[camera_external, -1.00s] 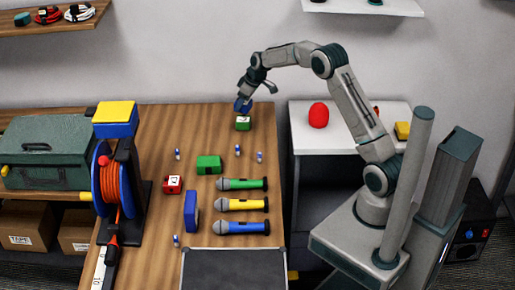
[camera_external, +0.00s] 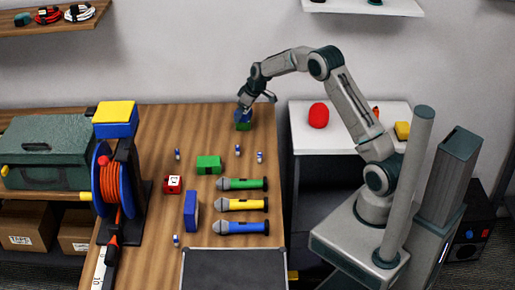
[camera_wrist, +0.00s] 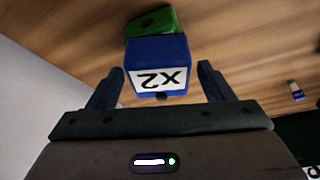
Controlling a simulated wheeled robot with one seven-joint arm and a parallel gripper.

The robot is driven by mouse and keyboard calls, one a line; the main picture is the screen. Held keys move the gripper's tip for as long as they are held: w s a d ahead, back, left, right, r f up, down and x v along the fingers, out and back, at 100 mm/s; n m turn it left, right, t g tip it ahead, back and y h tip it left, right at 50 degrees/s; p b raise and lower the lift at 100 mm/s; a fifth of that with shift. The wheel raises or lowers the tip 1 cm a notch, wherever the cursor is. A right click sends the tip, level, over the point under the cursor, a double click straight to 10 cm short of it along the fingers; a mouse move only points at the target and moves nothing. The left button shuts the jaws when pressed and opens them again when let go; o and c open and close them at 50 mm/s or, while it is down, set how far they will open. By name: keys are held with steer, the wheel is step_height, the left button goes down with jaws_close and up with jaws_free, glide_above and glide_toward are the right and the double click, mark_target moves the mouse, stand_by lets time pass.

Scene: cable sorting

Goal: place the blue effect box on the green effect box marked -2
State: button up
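The blue effect box (camera_external: 244,115) rests on a green effect box (camera_external: 243,127) near the far right corner of the table. In the wrist view the blue box (camera_wrist: 158,60) has a white "X2" label, upside down, and the green box (camera_wrist: 152,20) shows just beyond it. My gripper (camera_wrist: 159,85) is open, with a finger on each side of the blue box and a gap on both sides. In the external view my gripper (camera_external: 257,97) is just above the blue box. The green box's marking cannot be read now.
Another green box (camera_external: 208,164), a red box (camera_external: 172,184), a blue box on edge (camera_external: 191,211), three microphones (camera_external: 242,204) and small blue-and-white items (camera_external: 238,150) lie nearer on the table. An orange cable reel (camera_external: 110,185) stands left. The table's far middle is clear.

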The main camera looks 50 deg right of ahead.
steer(key=shift+s+r, duration=0.1)
steer(key=shift+r, duration=0.45)
steer(key=v, duration=1.1)
steer(key=s+a+r+m, duration=0.1)
steer(key=s+a+r, duration=0.3)
steer(key=s, duration=0.5)
steer(key=s+a+m+g+h, duration=0.1)
steer(key=s+a+m, duration=0.1)
steer(key=s, duration=2.8)
steer(key=shift+s+a+f+m+h+b, duration=0.2)
steer(key=shift+a+f+m+h+b, duration=0.2)
steer(key=shift+m, duration=0.5)
steer(key=shift+d, duration=0.1)
